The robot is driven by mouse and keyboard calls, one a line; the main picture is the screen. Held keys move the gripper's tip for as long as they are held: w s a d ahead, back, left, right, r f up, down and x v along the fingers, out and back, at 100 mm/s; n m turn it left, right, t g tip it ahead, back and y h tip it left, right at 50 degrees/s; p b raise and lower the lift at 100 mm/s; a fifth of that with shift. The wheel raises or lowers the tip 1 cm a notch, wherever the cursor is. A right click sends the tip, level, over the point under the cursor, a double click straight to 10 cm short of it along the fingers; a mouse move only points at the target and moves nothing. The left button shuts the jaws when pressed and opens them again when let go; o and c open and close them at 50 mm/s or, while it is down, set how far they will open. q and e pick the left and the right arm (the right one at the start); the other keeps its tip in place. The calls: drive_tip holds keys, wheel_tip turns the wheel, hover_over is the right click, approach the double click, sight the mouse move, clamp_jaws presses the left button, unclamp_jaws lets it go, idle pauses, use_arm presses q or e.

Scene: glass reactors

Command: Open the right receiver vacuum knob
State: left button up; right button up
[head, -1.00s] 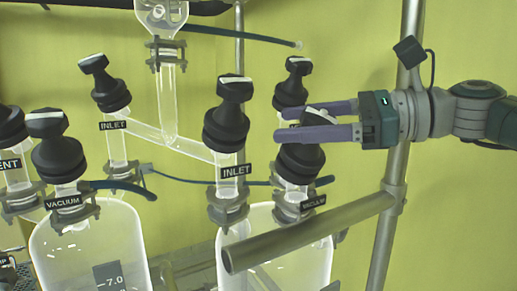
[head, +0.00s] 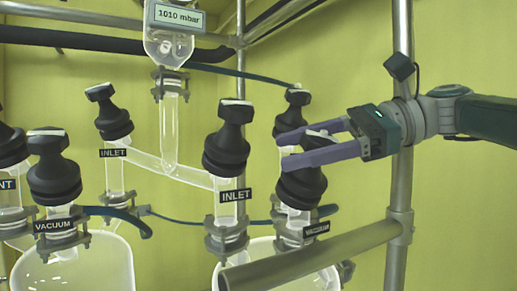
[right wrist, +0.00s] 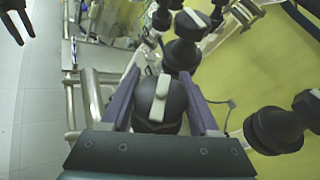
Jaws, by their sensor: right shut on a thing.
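The right receiver vacuum knob (head: 303,188) is black with a white bar on top. My left gripper is not in the head view.
The right "INLET" knob (head: 229,138) stands just left of the gripper, another black knob (head: 293,107) just behind it. A metal rail (head: 310,257) crosses in front below, joining an upright pole (head: 399,190). A dark two-pronged shape (right wrist: 14,22) shows in the right wrist view; I cannot tell what it is.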

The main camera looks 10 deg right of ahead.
sight(337, 140)
drive_tip(key=o, duration=1.4)
drive_tip(key=shift+d, duration=0.35)
drive_tip(key=b+v, duration=0.3)
drive_tip(key=v, duration=0.4)
drive_tip(key=shift+d, duration=0.1)
drive_tip(key=shift+d+r, duration=0.25)
drive_tip(key=shift+s+d+r, duration=0.15)
drive_tip(key=shift+s+d, duration=0.2)
drive_tip(key=shift+d, duration=0.3)
